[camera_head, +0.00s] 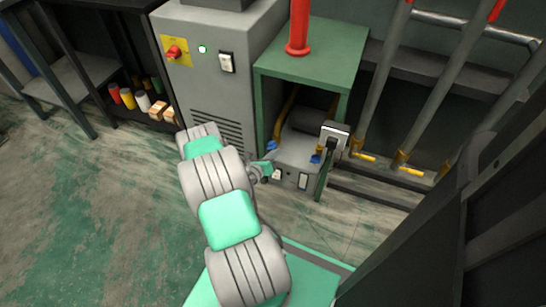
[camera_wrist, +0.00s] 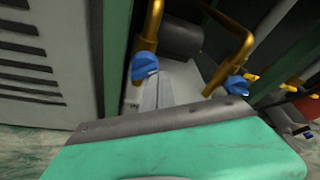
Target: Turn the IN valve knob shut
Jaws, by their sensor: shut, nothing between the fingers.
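Two blue valve knobs sit at the front of a grey recovery unit (camera_head: 298,148) under the green bench. The left blue knob (camera_head: 272,145) also shows in the wrist view (camera_wrist: 145,66), below a brass pipe. The right blue knob (camera_head: 315,159) shows in the wrist view too (camera_wrist: 236,85). I see no readable label telling which is IN. My gripper (camera_head: 272,157) is shut and empty. In the wrist view its fingertips (camera_wrist: 160,76) are just right of the left knob; I cannot tell whether they touch it.
The green bench (camera_head: 315,55) carries a red cylinder (camera_head: 299,28) and its legs frame the unit. A grey cabinet (camera_head: 212,80) stands close on the left. Pipes with yellow handles (camera_head: 364,157) are further right.

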